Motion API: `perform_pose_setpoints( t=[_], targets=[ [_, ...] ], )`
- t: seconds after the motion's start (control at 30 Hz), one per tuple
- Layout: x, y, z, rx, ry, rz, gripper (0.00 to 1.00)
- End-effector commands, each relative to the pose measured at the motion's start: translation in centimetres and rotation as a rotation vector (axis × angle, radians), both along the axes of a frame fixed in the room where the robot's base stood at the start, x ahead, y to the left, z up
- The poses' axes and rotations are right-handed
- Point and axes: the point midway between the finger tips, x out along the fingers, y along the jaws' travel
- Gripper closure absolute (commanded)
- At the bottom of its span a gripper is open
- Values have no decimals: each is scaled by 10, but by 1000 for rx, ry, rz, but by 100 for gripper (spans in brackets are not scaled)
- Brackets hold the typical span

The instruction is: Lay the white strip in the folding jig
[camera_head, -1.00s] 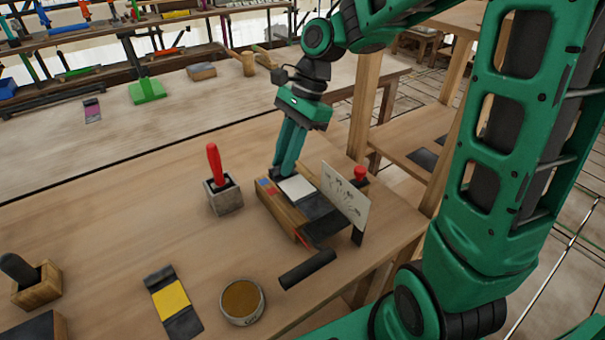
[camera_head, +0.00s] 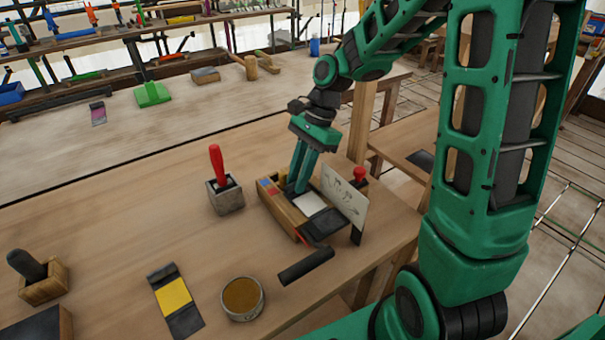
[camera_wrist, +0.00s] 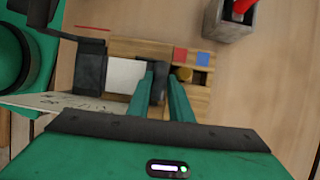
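The folding jig (camera_head: 284,213) is a low wooden block on the bench, with red and blue squares at its far end; it also shows in the wrist view (camera_wrist: 190,100). The white strip (camera_head: 311,204) lies flat along the jig. Its white middle (camera_wrist: 126,76) has dark pieces at both ends. My gripper (camera_head: 303,190) points down at the strip's far end. In the wrist view, its two fingertips (camera_wrist: 161,78) stand slightly apart with the dark end between them, apparently gripping it. The exact contact is hidden.
A white printed card (camera_head: 344,196) stands along the jig's right side, with a red knob (camera_head: 360,174) behind it. A black cylinder (camera_head: 306,267) lies in front.

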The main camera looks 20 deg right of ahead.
Motion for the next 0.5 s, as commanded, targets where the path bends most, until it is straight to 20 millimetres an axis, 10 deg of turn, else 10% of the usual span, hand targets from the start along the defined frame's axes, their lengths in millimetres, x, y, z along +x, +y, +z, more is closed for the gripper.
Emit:
perform_pose_setpoints(
  t=[0.5],
  targets=[
    [2,-21,50,-3,-48,-28,63]
  ],
)
